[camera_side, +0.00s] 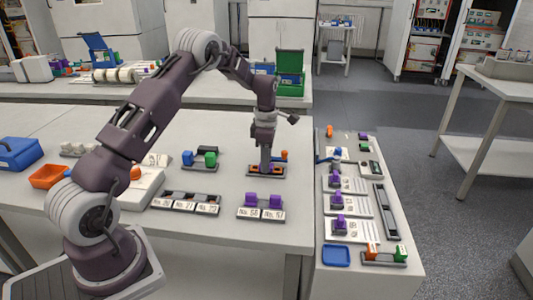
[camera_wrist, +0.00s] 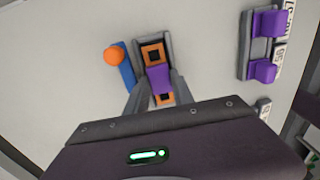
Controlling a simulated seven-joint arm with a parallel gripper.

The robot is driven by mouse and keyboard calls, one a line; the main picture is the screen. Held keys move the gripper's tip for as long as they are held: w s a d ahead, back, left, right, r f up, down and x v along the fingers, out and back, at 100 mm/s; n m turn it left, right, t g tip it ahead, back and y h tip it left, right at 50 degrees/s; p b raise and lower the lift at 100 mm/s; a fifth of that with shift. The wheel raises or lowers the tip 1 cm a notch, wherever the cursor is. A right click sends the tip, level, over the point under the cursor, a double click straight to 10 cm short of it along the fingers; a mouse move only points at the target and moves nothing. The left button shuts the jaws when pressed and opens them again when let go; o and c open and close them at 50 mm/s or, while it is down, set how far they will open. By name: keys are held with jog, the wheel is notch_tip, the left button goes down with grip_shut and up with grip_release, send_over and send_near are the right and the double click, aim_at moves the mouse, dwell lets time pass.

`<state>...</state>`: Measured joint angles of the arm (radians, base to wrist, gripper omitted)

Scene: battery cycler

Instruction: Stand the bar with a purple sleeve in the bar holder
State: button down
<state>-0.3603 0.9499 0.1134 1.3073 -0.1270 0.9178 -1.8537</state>
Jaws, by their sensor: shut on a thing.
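My gripper (camera_wrist: 158,88) points down and is shut on the bar with a purple sleeve (camera_wrist: 158,78), seen between its fingers in the wrist view. In the side view my gripper (camera_side: 266,163) is low over a grey holder (camera_side: 252,174) with orange square sockets. The wrist view shows this holder (camera_wrist: 168,44) with one dark-holed orange socket beyond the purple sleeve and another orange part nearer. The purple piece lies between them in the picture. I cannot tell whether its lower end is in the holder or just above; the fingers hide it in the side view.
A numbered rack with two purple pieces (camera_side: 262,202) is in front. A rack with blue and green pieces (camera_side: 203,158) is to the left. White table is bare between them.

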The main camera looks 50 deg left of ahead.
jog(key=shift+f, duration=0.35)
jog(key=shift+s+d+f, duration=0.1)
jog(key=shift+f, duration=0.3)
dwell(0.4)
jog(key=c, duration=1)
grip_release()
jog(key=shift+m, duration=0.3)
jog(key=r, duration=0.9)
jog(key=shift+d+r, duration=0.25)
jog(key=s+d+r+m+t, duration=0.1)
jog(key=s+d+r+m, duration=0.4)
jog(key=r, duration=0.2)
jog(key=s+d+r+m+t, duration=0.2)
jog(key=s+d+r+m, duration=0.25)
jog(key=r, duration=0.35)
jog(key=s+d+m+t, duration=0.1)
jog(key=s+d+m, duration=0.2)
jog(key=s+m, duration=0.2)
jog(key=s+d+m+t, duration=0.1)
jog(key=s+d+m, duration=0.2)
jog(key=s+m, duration=0.3)
jog(key=s+d+m, duration=0.4)
jog(key=s+m, duration=0.2)
jog(key=s, duration=0.5)
jog(key=shift+s+r+t, duration=0.15)
jog(key=shift+s+t, duration=0.2)
jog(key=shift+t, duration=0.05)
